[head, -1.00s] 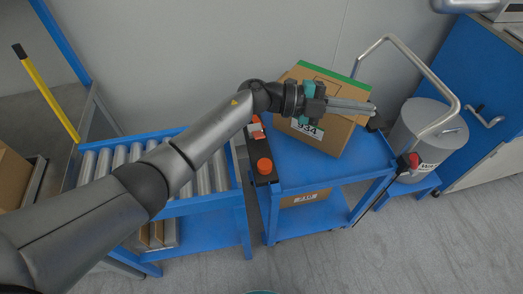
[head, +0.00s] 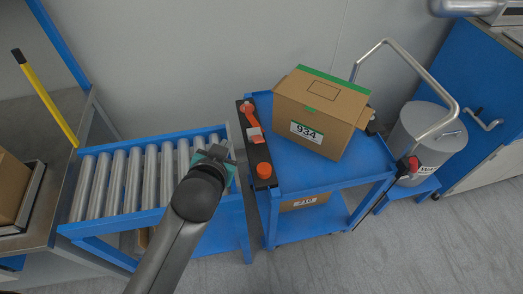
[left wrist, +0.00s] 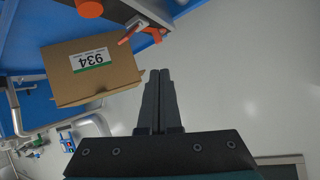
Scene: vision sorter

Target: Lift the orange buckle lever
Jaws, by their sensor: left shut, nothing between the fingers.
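The orange buckle lever (head: 249,116) is on a dark strip (head: 262,184) along the left edge of the blue cart, with a pale block at its lower end. In the left wrist view the orange lever (left wrist: 131,33) shows above the box, left of the fingers. My left gripper (head: 228,150) is just left of the strip, over the right end of the rollers, apart from the lever. Its fingers (left wrist: 160,73) are shut and empty. My right gripper is not in view.
A round orange knob (head: 264,169) is on the strip, below the lever. A cardboard box labelled 934 (head: 340,105) stands on the blue cart (head: 300,176), right of the lever. A roller conveyor (head: 120,180) lies to the left. A grey bin (head: 428,140) is at right.

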